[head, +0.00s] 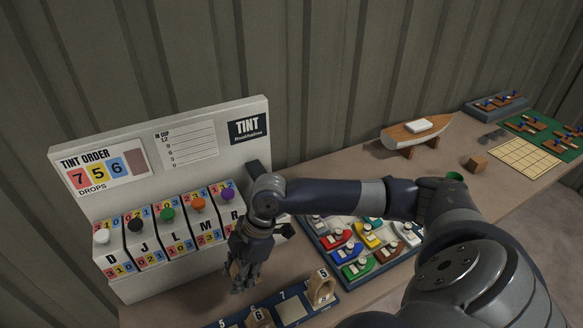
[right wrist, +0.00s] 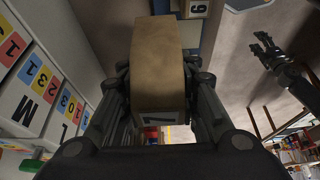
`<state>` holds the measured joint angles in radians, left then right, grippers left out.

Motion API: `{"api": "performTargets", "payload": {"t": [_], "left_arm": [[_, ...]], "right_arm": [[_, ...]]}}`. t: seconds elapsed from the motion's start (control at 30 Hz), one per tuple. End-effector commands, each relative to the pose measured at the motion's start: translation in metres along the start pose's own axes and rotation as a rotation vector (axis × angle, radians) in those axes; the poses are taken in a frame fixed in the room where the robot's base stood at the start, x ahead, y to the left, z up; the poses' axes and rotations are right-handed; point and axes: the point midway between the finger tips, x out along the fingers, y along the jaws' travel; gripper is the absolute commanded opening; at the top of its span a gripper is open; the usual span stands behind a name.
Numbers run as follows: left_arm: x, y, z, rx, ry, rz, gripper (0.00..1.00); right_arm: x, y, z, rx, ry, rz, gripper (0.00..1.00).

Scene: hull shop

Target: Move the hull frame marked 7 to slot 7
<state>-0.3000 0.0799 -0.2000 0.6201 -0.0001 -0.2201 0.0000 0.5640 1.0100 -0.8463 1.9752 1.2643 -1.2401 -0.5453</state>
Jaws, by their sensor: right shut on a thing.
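My right gripper (head: 240,280) hangs in front of the tint stand, left of and above the slotted rack (head: 336,297). In the right wrist view it is shut on a tan wooden hull frame (right wrist: 158,62). The frame carries a pale label whose dark mark looks like a 7, partly cut off. In the head view the fingers mostly hide it. Slot 7 (head: 291,309) on the rack is a pale, empty patch beside its number. My left gripper (right wrist: 268,45) shows at the right of the right wrist view, open and empty; it is out of the head view.
A hull frame marked 5 (head: 321,289) stands right of slot 7, and one marked 6 (head: 259,318) stands left. The tint stand (head: 165,250) with coloured knobs is behind the gripper. A tray of toy boats (head: 318,240) lies right. A model boat (head: 417,132) stands farther back.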

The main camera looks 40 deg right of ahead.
Motion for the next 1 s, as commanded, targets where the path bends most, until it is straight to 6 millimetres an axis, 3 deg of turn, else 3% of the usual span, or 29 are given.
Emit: {"api": "performTargets", "payload": {"t": [1.0], "left_arm": [[-0.034,-0.001,-0.003,0.000,0.000,0.000,0.50]], "right_arm": [[-0.029,-0.045,0.064,0.002,-0.003,-0.002,0.03]]}}
